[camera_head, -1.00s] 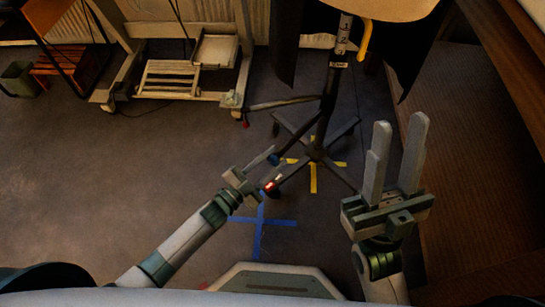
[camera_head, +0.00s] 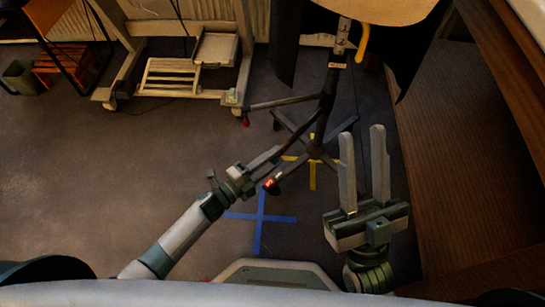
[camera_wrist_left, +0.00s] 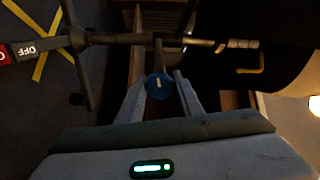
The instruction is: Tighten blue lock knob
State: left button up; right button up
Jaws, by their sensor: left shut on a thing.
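The blue lock knob (camera_wrist_left: 159,86) sits on a short stem off the pole of the dark stand (camera_wrist_left: 125,39), which lies sideways in the left wrist view. My left gripper (camera_wrist_left: 160,80) has one finger on each side of the knob and is shut on it. In the head view my left gripper (camera_head: 275,154) reaches to the stand (camera_head: 325,105) low on its left side, and the knob is hidden behind the fingers. My right gripper (camera_head: 362,134) is open and empty, in front of the stand on the right.
The stand's legs spread over yellow floor tape (camera_head: 312,176). A small red-ended box (camera_head: 271,184) is by the near leg. A blue tape cross (camera_head: 260,218) marks clear floor in front. A wheeled frame (camera_head: 175,75) stands back left. A brown wooden surface (camera_head: 450,160) borders the right.

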dwell(0.5)
pick_arm(q)
jog(key=o, duration=1)
pick_arm(e)
jog(key=shift+w+d, duration=0.1)
pick_arm(q)
jog(key=shift+o, duration=0.2)
jog(key=p+v, duration=0.2)
jog(key=v, duration=1.5)
pick_arm(e)
jog(key=a+f+g, duration=0.1)
jog(key=f, duration=0.1)
jog(key=a+f+g, duration=0.1)
jog(key=shift+s+a+f+g+h, duration=0.2)
jog(key=shift+f+g+h, duration=0.1)
jog(key=shift+f+g, duration=0.1)
pick_arm(q)
jog(key=shift+s+a+f, duration=0.1)
pick_arm(e)
jog(key=shift+w+r, duration=0.1)
jog(key=shift+r, duration=0.05)
jog(key=shift+d, duration=0.1)
